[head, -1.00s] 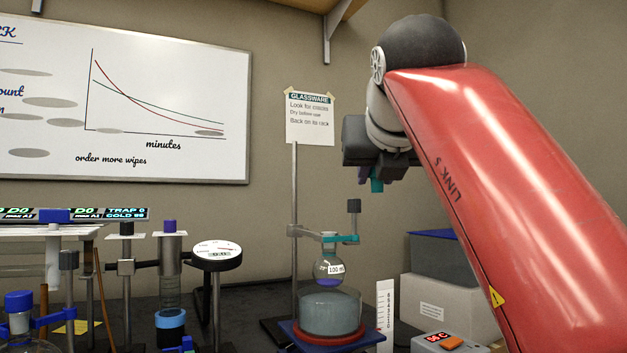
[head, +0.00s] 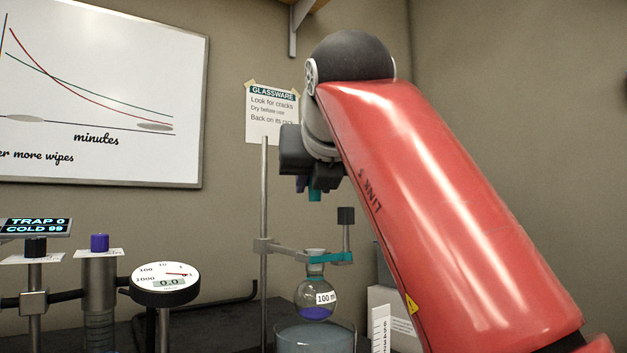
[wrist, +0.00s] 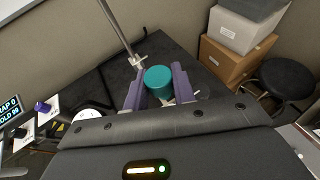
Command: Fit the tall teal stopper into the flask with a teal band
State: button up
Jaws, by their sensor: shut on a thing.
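The tall teal stopper (wrist: 158,80) is held between the purple fingers of my gripper (wrist: 158,87) in the wrist view. In the head view its teal lower end (head: 315,195) points down below my gripper (head: 309,187). The round flask (head: 316,297), with a 100 ml label and purple liquid, stands below in a clamp with a teal part (head: 336,257) around its neck. In the head view the stopper appears roughly in line above the flask's open mouth, with a clear gap. The wrist view does not clearly show the flask, and depth alignment cannot be told.
The stand rod (head: 264,210) rises left of the flask, and a dark-topped post (head: 346,220) stands close on its right. A glass bath (head: 314,338) is below the flask. A round gauge (head: 165,284) and a purple-topped tube (head: 99,243) are at left.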

jog(key=shift+s+f+b, duration=0.1)
jog(key=shift+f+b, duration=2.5)
jog(key=shift+f, duration=0.3)
jog(key=shift+p, duration=0.4)
jog(key=shift+f+b, duration=1.2)
jog(key=shift+f, duration=0.25)
jog(key=o, duration=1.1)
jog(key=a+p+v, duration=0.1)
jog(key=v, duration=0.6)
jog(key=shift+s+d+r, duration=0.15)
jog(key=shift+s+d, duration=0.2)
jog(key=shift+d, duration=0.15)
